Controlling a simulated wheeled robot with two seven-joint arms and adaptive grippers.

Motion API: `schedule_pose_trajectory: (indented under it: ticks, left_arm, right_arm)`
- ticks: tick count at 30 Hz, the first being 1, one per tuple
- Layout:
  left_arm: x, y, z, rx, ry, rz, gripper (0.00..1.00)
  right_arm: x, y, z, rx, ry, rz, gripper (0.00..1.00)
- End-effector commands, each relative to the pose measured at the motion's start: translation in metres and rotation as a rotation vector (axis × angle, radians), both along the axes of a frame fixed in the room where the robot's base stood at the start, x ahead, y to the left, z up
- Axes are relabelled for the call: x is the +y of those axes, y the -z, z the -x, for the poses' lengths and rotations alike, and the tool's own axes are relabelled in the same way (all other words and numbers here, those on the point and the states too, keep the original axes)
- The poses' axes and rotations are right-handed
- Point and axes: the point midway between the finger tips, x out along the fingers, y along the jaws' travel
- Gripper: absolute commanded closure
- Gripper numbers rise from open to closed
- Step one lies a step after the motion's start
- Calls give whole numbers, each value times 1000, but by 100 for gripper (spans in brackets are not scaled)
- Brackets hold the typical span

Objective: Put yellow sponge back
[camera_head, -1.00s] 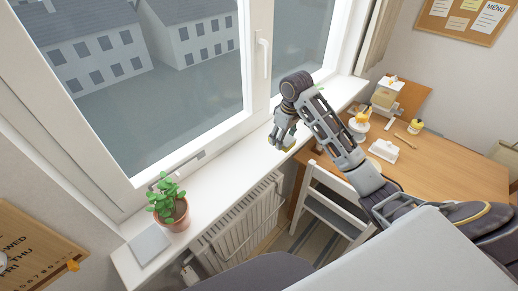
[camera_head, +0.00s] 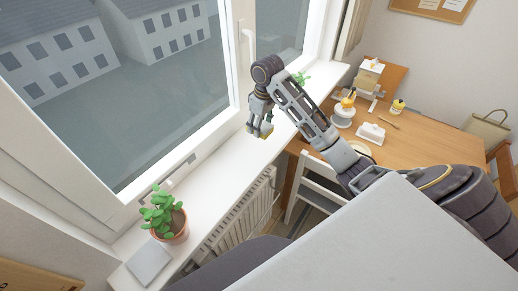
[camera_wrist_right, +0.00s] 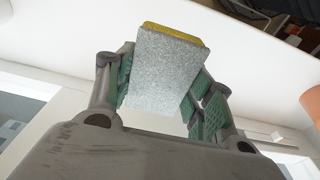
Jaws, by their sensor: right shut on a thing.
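The sponge (camera_wrist_right: 168,72), with a grey face and a yellow edge, is between the green-padded fingers of my right gripper (camera_wrist_right: 165,85) in the right wrist view. In the head view my right gripper (camera_head: 260,125) points down over the white windowsill (camera_head: 207,185), with a bit of the yellow sponge (camera_head: 266,131) showing at its tips. The gripper is shut on the sponge and apart from the potted plant. My left gripper is not in view.
A plant in a terracotta pot (camera_head: 173,227) and a flat grey slab (camera_head: 148,262) stand at the sill's near end. A radiator (camera_head: 240,220) is below the sill. A wooden table (camera_head: 430,145) with dishes and a white chair (camera_head: 318,185) are at right. The sill between plant and gripper is clear.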

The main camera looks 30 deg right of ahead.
Motion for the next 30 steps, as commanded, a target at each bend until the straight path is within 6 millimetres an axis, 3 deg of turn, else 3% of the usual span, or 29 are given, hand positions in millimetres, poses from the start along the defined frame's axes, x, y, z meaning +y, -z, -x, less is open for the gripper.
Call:
schedule_pose_trajectory:
  ticks: [5, 18, 30]
  left_arm:
    - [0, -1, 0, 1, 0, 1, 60]
    - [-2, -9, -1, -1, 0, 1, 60]
    - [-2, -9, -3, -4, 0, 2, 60]
  right_arm:
    - [0, 10, 0, 4, 0, -1, 66]
    - [0, 60, 0, 1, 1, 0, 66]
    - [0, 64, 0, 1, 0, 0, 66]
